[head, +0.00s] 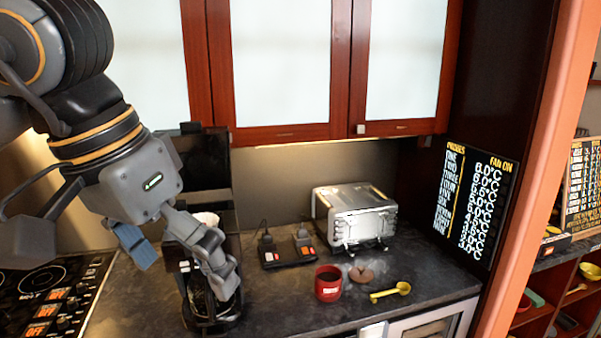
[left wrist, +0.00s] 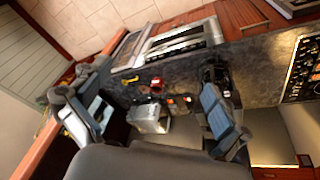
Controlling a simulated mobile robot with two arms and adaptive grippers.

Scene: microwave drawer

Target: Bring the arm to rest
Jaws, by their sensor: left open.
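My left arm comes in from the left in the head view, raised in front of the counter and cabinets. Its gripper (head: 182,258) is open, with the fingers spread and pointing down, and nothing shows between them. One finger has a blue pad; the other overlaps the black coffee machine (head: 208,312) in the picture. In the left wrist view the two fingers (left wrist: 150,120) stand wide apart, with the counter and its objects seen beyond them. My right gripper is in neither view.
On the counter (head: 300,310) stand a silver toaster (head: 355,212), a red mug (head: 328,283), a yellow scoop (head: 390,292) and black switch boxes (head: 287,248). A cooktop (head: 45,290) lies at left. Wall cabinets (head: 280,65) hang above. A steel-fronted appliance (head: 430,325) sits under the counter.

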